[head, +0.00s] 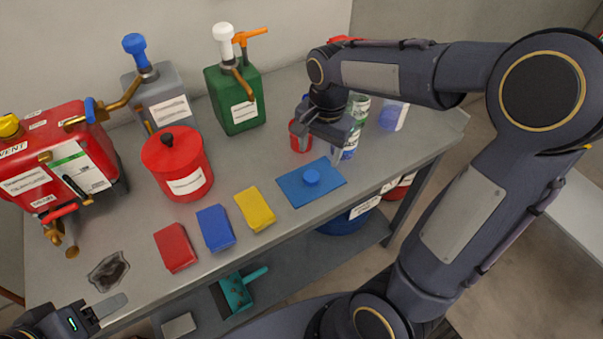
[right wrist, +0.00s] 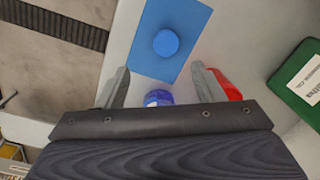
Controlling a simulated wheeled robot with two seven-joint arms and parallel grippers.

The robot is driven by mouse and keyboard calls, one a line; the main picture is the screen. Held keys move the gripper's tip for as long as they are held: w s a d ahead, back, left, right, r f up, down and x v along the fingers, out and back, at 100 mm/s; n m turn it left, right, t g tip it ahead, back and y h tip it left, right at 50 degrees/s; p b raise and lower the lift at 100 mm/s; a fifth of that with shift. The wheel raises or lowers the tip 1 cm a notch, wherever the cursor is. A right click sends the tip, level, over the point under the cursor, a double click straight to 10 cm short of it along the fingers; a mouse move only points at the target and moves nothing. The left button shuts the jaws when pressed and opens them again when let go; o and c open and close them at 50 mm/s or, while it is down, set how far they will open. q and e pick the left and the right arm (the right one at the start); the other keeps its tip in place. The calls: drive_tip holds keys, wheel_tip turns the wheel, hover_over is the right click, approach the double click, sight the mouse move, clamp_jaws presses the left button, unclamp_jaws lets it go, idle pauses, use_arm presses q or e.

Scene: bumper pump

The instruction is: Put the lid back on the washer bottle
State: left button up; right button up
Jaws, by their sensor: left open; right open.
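A round blue lid (head: 311,177) lies on a flat blue mat (head: 328,187) near the table's front edge. In the right wrist view, the lid (right wrist: 165,43) and mat (right wrist: 185,15) are ahead of the fingertips. A clear bottle with blue contents (head: 349,147) stands partly hidden behind my right gripper (head: 320,150). A round blue bottle top (right wrist: 158,97) shows between the open fingers of my right gripper (right wrist: 161,78), partly covered by the palm; I cannot tell if they touch it. My left gripper (head: 98,312) is open and empty at the lower left.
A red cup (head: 300,136) stands beside the right gripper's left finger. More bottles (head: 393,115) stand behind it. Green (head: 236,100) and grey (head: 166,100) pump jugs, a red canister (head: 178,163) and a red jug (head: 75,160) stand left. Red, blue and yellow blocks (head: 255,209) lie in front.

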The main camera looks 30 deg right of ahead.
sight(312, 175)
drive_tip(key=shift+w+a+f+m, duration=0.1)
drive_tip(key=shift+w+f+m, duration=0.2)
drive_tip(key=shift+w, duration=0.25)
drive_tip(key=shift+w+f+m, duration=0.2)
drive_tip(key=shift+w+f, duration=0.05)
drive_tip(key=shift+w, duration=0.25)
drive_tip(key=shift+f, duration=1.3)
drive_tip(key=shift+s, duration=0.1)
drive_tip(key=f, duration=0.4)
drive_tip(key=shift+s+a+f, duration=0.15)
drive_tip(key=shift+s+a, duration=0.2)
drive_tip(key=shift+f, duration=0.45)
